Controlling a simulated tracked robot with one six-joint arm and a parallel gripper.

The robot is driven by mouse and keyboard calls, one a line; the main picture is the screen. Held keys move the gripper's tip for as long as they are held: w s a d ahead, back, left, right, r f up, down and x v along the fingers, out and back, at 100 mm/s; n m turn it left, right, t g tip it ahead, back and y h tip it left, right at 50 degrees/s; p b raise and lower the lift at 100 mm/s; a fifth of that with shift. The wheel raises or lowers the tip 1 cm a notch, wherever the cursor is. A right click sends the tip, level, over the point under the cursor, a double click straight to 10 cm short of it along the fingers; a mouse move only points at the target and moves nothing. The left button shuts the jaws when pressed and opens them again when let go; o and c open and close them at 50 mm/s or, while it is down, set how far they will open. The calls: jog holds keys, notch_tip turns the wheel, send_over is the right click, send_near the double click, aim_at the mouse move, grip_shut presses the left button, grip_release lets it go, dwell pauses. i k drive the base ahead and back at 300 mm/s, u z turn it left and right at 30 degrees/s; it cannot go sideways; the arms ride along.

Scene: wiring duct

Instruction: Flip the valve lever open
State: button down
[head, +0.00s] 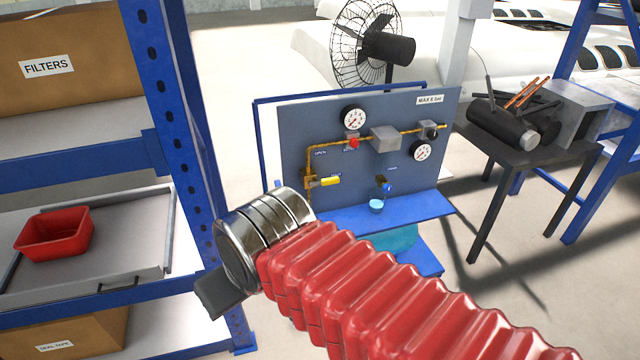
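A grey-blue gas panel (290,125) stands upright in the middle of the head view. A yellow valve lever (330,181) sits at its lower left on a brass valve (310,182). The lever points right, across the vertical part of the brass pipe (308,160). A red knob (353,143) and a blue-handled valve (386,186) are also on the panel. My red-sleeved arm and its metal collar cross the foreground, below the lever in the picture. A dark piece sticks out at the collar's lower left. I make out no gripper fingers.
A blue shelf post (180,130) stands left of the panel, with a red bin (55,233) on its shelf. A blue ledge (425,210) juts below the panel, holding a light-blue cap (376,205). A dark table (520,160) stands right; a fan (365,45) stands behind.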

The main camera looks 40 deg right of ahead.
aim_at(331, 180)
jog(key=i, duration=0.75)
jog(key=z, duration=0.65)
jog(key=i, duration=0.5)
jog(key=z, duration=0.25)
